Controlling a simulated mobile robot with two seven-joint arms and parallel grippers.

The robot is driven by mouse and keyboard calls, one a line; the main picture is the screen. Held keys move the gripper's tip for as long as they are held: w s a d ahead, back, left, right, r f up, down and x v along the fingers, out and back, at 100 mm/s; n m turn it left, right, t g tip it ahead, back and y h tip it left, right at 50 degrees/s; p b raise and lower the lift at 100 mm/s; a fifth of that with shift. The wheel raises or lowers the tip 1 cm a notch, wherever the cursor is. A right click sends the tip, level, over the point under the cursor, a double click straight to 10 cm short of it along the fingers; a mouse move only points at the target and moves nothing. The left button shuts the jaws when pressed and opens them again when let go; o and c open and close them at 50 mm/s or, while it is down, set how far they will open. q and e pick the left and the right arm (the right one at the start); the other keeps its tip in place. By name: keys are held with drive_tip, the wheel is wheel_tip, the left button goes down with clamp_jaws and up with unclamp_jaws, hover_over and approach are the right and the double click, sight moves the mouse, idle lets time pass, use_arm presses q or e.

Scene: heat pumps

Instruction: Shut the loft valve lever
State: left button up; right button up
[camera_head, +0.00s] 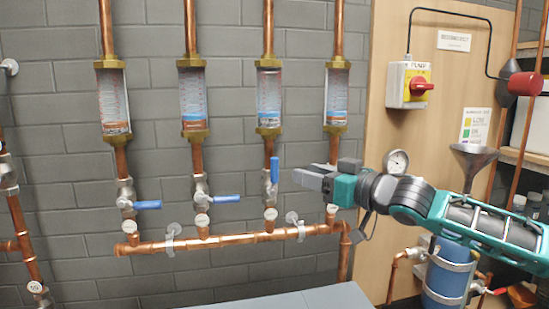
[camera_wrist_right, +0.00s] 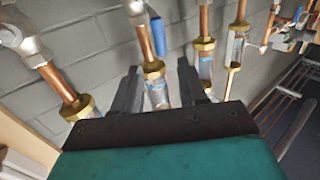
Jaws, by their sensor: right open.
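Several valves with blue levers sit under sight-glass flow meters on copper pipes. In the head view, the first lever (camera_head: 147,205) and the second lever (camera_head: 227,198) stick out sideways to the right. The third lever (camera_head: 274,170) stands upright, along its pipe. The fourth valve is hidden behind my right gripper. The valve tags are too small to read, so I cannot tell which is the loft one. My right gripper (camera_head: 303,178) is open, its fingertips just right of the third lever. In the right wrist view, a blue lever (camera_wrist_right: 158,36) shows beyond the open fingers (camera_wrist_right: 158,86).
A copper manifold pipe (camera_head: 220,239) runs below the valves.

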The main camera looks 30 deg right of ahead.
sight(275, 180)
drive_tip(key=shift+p+x, duration=1.7)
drive_tip(key=shift+x, duration=3.55)
drive_tip(key=shift+a, duration=0.1)
clamp_jaws()
